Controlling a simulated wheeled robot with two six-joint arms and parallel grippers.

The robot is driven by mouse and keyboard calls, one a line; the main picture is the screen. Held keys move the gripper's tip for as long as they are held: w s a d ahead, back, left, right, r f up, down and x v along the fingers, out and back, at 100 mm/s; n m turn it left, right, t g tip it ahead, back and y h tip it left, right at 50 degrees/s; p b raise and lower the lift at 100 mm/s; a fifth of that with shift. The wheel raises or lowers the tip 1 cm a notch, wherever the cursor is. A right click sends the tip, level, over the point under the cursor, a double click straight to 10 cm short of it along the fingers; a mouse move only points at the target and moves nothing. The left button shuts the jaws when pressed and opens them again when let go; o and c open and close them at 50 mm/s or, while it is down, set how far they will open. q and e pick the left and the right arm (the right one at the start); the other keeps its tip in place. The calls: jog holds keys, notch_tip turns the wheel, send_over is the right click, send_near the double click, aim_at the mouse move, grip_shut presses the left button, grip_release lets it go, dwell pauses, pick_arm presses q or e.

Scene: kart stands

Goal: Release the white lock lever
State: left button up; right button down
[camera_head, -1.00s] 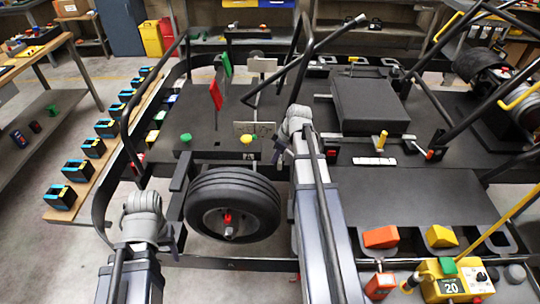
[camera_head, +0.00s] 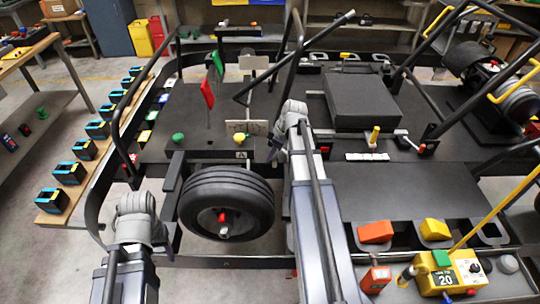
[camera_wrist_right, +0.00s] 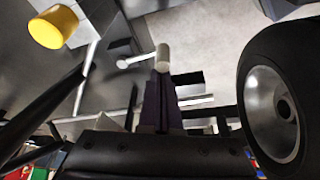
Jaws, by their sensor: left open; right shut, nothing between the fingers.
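The white lock lever (camera_wrist_right: 163,57) shows in the right wrist view as a pale rod with a white cylindrical knob, just past my fingertips. I cannot tell if they touch it. My right gripper (camera_wrist_right: 160,76) is shut and empty, its dark fingers pointing at the knob. In the head view my right gripper (camera_head: 273,150) is above the dark deck, right of the wheel's top, and the lever is hard to make out there. My left gripper (camera_head: 164,238) is open and low at the left of the wheel, its fingers mostly hidden.
The black wheel (camera_head: 227,203) stands close by and fills the right of the wrist view. A yellow knob (camera_wrist_right: 53,27) and a green knob (camera_head: 178,137) rise from the deck. Dark frame bars (camera_head: 290,55) cross above it. A yellow control box (camera_head: 452,272) is at the lower right.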

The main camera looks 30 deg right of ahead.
jog(key=shift+s+d+n+g+y, duration=0.15)
jog(key=shift+s+d+n+g, duration=0.1)
jog(key=shift+d+n, duration=0.6)
jog(key=shift+s+d+n+g+y, duration=0.25)
jog(key=shift+d+n, duration=0.25)
jog(key=shift+n, duration=0.6)
jog(key=shift+s+d+n+g+y, duration=0.1)
jog(key=shift+d+n+g, duration=0.2)
jog(key=shift+d+n, duration=0.55)
jog(key=a, duration=0.4)
jog(key=shift+w+r+p, duration=0.15)
jog(key=shift+r+p, duration=0.2)
pick_arm(q)
notch_tip(320, 180, up, 10)
jog(key=p, duration=0.8)
jog(key=shift+s+d+f+p, duration=0.25)
jog(key=shift+s+d+p, duration=0.15)
jog(key=shift+d, duration=0.05)
pick_arm(e)
jog(key=w+v, duration=0.1)
jog(key=v, duration=0.8)
jog(key=shift+d, duration=0.45)
jog(key=shift+r, duration=0.1)
